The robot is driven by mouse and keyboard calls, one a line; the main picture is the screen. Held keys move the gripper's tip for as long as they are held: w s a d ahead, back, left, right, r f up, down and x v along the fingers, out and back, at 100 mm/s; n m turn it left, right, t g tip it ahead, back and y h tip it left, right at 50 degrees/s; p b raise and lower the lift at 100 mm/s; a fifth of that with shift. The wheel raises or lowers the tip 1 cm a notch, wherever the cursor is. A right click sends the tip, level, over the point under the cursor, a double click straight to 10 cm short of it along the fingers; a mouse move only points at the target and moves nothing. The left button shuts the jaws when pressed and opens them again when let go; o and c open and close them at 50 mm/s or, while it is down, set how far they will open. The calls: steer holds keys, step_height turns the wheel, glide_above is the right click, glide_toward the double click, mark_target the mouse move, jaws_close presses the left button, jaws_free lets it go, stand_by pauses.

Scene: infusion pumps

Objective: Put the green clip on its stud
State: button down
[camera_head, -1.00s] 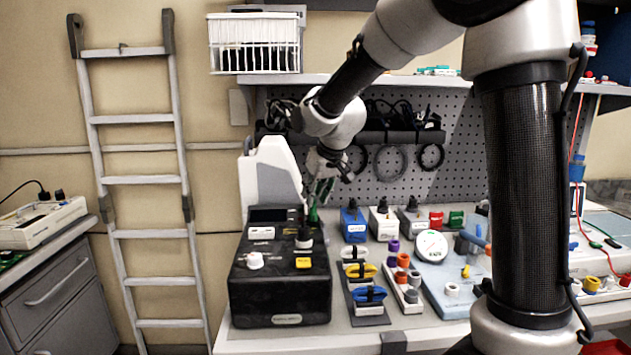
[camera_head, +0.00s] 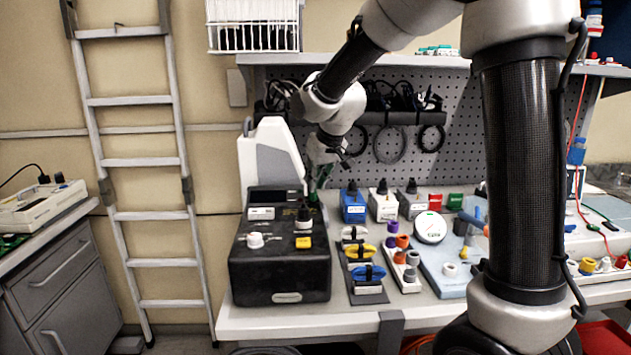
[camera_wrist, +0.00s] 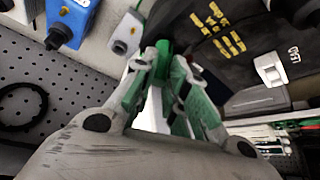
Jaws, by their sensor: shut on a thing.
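My gripper (camera_head: 318,186) is at the back right corner of the black pump (camera_head: 280,275), in front of the grey-white upright housing. It is shut on the green clip (camera_head: 313,198), which shows as a small green piece at its tips. In the wrist view the green clip (camera_wrist: 163,58) is between the fingertips, next to the pump's dark top with yellow markings. The fingers hide part of the clip. I cannot tell which stud belongs to it, or whether the clip touches one.
A rack with white, yellow (camera_head: 363,252) and blue (camera_head: 367,273) clips stands right of the pump. Behind it are blue (camera_head: 354,207) and white (camera_head: 384,206) boxes with black knobs. A blue-grey board (camera_head: 440,283) with a round dial lies further right. A pegboard closes the back.

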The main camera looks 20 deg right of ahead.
steer(key=shift+r, duration=2.2)
steer(key=shift+d+f, duration=0.1)
